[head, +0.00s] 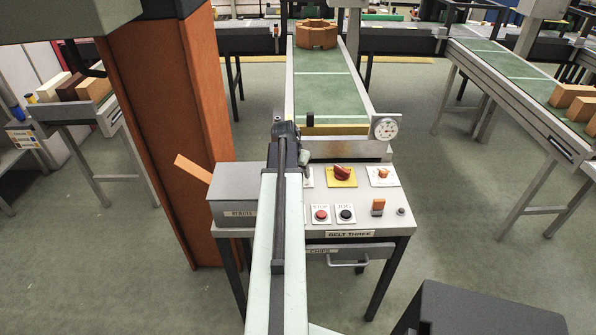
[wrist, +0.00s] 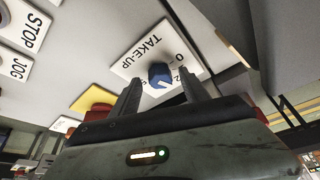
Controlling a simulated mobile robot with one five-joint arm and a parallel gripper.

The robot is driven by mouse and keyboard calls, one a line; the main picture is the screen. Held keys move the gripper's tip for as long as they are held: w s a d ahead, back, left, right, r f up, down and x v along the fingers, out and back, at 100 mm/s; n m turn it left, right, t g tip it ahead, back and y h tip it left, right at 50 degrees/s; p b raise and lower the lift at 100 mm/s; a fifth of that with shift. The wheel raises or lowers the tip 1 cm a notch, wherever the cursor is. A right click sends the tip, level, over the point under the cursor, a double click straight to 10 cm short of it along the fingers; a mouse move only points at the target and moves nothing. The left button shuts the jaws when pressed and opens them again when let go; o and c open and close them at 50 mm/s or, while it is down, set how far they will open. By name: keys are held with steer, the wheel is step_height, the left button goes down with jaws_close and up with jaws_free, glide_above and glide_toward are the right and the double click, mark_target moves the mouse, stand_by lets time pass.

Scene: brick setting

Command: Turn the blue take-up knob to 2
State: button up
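In the wrist view, the blue take-up knob (wrist: 160,75) sits on a white plate (wrist: 133,64) lettered TAKE-UP. The digits 0 and 2 show beside it; other marks are hard to read. A pale line shows on the knob, but I cannot tell its exact setting. My gripper (wrist: 160,80) is open, with one finger to each side of the knob in the picture and visible gaps. I cannot tell how deep the fingers reach. In the head view my arm hides the knob, and my fingertips do not show clearly.
The control desk (head: 290,228) also bears a red knob on a yellow plate (head: 342,184), an orange knob (head: 383,174), STOP (head: 321,215) and JOG (head: 346,214) buttons and an orange switch (head: 378,206). A dial gauge (head: 384,129) stands behind. An orange column (head: 165,130) rises at left.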

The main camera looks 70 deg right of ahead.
steer(key=shift+r, duration=0.1)
steer(key=p+v, duration=0.7)
steer(key=shift+a+r, duration=0.2)
steer(key=shift+r, duration=0.05)
